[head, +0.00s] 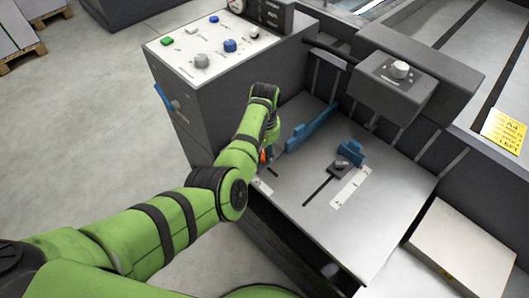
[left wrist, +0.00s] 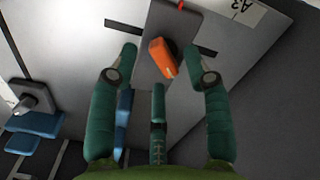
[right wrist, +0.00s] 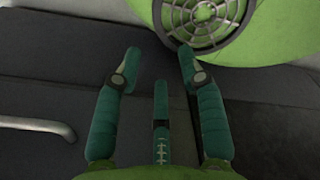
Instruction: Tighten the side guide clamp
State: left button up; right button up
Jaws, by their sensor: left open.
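The side guide clamp shows in the left wrist view as an orange lever (left wrist: 162,58) on a dark grey block (left wrist: 168,22), beside a dark slot in the metal feed table. In the head view a bit of the orange lever (head: 263,156) shows just past my left arm. My left gripper (left wrist: 160,62) is open, with its fingers on either side of the orange lever and apart from it. In the head view its fingers are mostly hidden by the arm. My right gripper (right wrist: 160,55) is open and empty, over dark surfaces. It is not in the head view.
The feed table (head: 310,235) carries a long blue guide (head: 310,130) and a second blue guide (head: 351,151) with a dark knob block (head: 339,168). A control box (head: 205,60) stands left of the table. A grey knob housing (head: 392,85) overhangs its back.

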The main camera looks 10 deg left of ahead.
pick_arm(q)
jog(key=shift+f, duration=0.5)
grip_shut()
